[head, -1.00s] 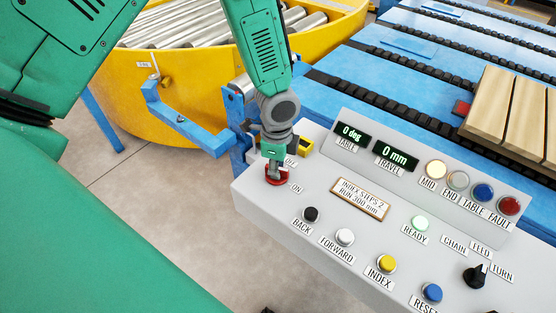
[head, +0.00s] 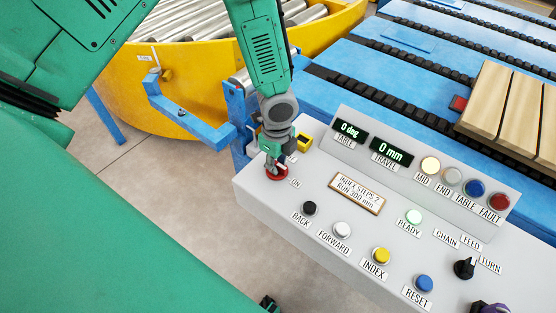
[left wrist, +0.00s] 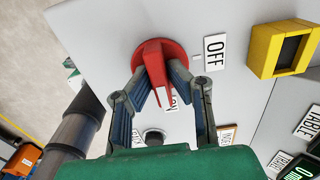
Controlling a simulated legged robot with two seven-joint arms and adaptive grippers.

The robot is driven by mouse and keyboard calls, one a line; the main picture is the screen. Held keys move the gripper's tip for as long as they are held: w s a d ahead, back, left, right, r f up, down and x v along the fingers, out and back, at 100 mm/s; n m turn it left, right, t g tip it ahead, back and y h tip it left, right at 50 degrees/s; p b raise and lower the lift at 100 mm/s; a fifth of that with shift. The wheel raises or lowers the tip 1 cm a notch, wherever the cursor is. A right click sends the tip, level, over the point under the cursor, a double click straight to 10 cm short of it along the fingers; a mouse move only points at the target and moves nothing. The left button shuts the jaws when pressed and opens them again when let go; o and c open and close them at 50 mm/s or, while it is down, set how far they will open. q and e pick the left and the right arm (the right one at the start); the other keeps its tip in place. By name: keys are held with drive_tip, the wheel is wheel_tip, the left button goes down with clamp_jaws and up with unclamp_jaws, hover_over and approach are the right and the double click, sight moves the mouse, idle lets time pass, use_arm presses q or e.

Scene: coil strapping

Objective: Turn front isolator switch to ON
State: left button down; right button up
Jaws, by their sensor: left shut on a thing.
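The red front isolator switch (head: 277,173) sits at the left end of the grey control panel. In the left wrist view its red handle (left wrist: 157,68) stands between the fingers of my left gripper (left wrist: 167,88), which is shut on it. The handle's narrow end points down the picture, beside the partly hidden ON label (left wrist: 173,101). The OFF label (left wrist: 214,52) is to its right. In the head view my left gripper (head: 272,164) comes down onto the switch from above, and the ON label (head: 295,183) shows at its right. My right gripper cannot be made out.
A yellow box (head: 304,141) stands close behind the switch. Push buttons such as the black BACK button (head: 309,208) and a black selector knob (head: 465,268) are on the panel (head: 262,205). A blue conveyor and a yellow turntable (head: 190,85) lie behind.

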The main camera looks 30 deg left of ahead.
sight(277, 162)
use_arm(q)
drive_tip(key=shift+w, duration=0.1)
drive_tip(key=c, duration=1.5)
unclamp_jaws()
drive_tip(key=shift+c, duration=0.2)
drive_tip(key=shift+a, duration=0.1)
drive_tip(key=shift+r, duration=0.4)
wheel_tip(277, 162, up, 11)
drive_tip(key=shift+w, duration=0.1)
